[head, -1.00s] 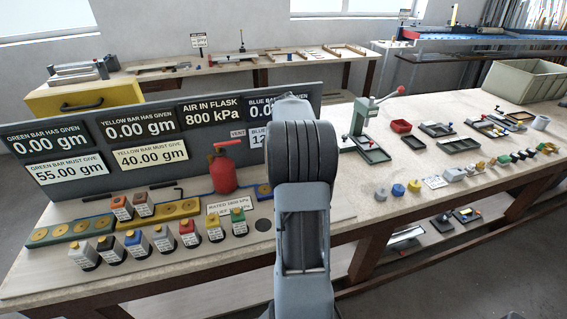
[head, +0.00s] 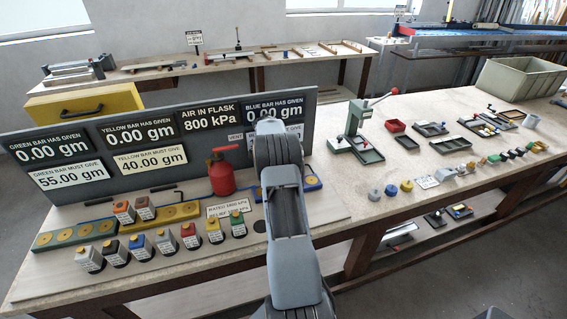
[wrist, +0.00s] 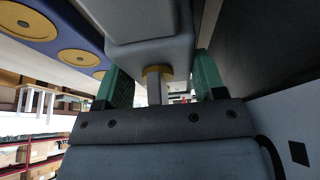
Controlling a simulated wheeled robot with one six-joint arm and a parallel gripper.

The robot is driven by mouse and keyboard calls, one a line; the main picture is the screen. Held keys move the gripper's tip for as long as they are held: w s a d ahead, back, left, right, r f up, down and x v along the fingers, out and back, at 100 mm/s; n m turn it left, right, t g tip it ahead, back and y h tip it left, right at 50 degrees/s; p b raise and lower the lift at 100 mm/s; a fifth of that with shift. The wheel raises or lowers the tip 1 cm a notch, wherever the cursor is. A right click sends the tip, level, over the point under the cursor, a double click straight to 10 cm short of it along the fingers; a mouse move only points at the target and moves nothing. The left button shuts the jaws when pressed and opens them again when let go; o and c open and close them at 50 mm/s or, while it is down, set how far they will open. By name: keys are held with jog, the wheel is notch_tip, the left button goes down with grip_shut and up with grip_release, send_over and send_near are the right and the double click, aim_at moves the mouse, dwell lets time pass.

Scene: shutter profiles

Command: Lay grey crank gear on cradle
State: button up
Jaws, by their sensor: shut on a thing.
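My gripper (wrist: 160,88) has green fingers, seen in the wrist view, one on each side of a pale stem with a brass-coloured collar. The stem joins a rounded grey body (wrist: 150,32) beyond it, and the fingers are shut on this grey part. It looks like the grey crank gear, but its far side is hidden. In the head view my arm covers the gripper and what it holds. I cannot pick out the cradle with certainty in either view.
A blue bar with brass discs (wrist: 68,40) is close by at upper left; its end shows right of my arm (head: 312,183). A red flask (head: 221,172), yellow bar (head: 175,213) and several capped blocks (head: 140,246) stand left. A grey sign panel (head: 200,115) rises behind.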

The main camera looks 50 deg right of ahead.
jog(key=shift+f, duration=0.95)
jog(key=shift+f, duration=0.15)
jog(key=o, duration=0.9)
jog(key=shift+s, duration=0.1)
jog(key=shift+o, duration=0.2)
jog(key=shift+r+p, duration=0.2)
jog(key=shift+p, duration=0.15)
jog(key=b+v, duration=0.2)
jog(key=v, duration=0.9)
jog(key=shift+r, duration=0.4)
jog(key=shift+a, duration=0.25)
